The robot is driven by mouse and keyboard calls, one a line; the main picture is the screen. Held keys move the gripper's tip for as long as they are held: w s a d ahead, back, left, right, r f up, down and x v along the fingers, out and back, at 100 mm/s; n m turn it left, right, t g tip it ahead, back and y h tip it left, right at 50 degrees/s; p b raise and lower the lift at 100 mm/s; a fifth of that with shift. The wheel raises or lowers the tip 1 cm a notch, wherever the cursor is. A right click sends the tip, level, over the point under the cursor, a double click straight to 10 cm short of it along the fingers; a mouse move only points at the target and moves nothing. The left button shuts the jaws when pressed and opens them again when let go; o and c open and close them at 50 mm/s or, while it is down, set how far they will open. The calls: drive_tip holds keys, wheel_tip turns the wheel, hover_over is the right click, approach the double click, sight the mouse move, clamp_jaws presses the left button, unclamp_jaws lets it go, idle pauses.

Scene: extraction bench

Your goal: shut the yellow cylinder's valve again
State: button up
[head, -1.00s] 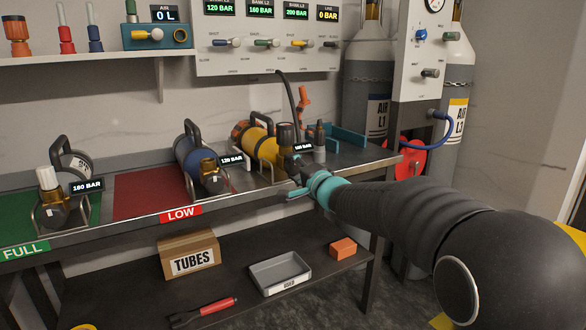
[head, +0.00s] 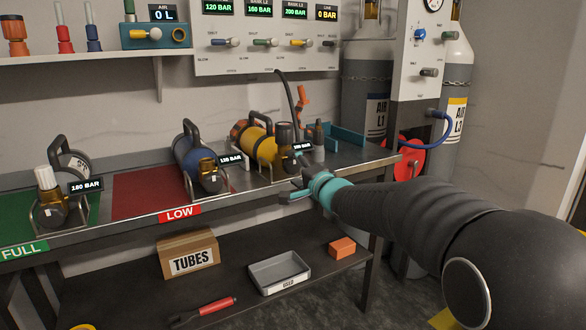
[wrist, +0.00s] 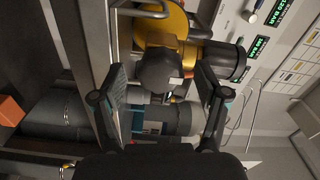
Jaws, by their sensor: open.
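The yellow cylinder (head: 258,143) lies in a wire cradle on the right part of the bench, its valve end towards me. Its brass valve with a dark knob (head: 284,134) is at that end. In the wrist view the yellow cylinder (wrist: 172,20) is at the top, with a round dark valve part (wrist: 160,72) between my fingers and a larger dark knob (wrist: 226,62) to the right. My gripper (head: 292,180) is open in front of the valve; in the wrist view its two fingers (wrist: 160,90) stand apart on either side. I cannot tell if they touch it.
A blue cylinder (head: 190,155) lies left of the yellow one, and a grey cylinder (head: 75,168) farther left. A dark hose (head: 291,90) rises behind the yellow cylinder. A teal holder (head: 346,139) stands to its right.

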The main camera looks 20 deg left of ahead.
drive_tip(key=v, duration=1)
drive_tip(key=shift+s+d, duration=0.25)
drive_tip(key=shift+d, duration=0.05)
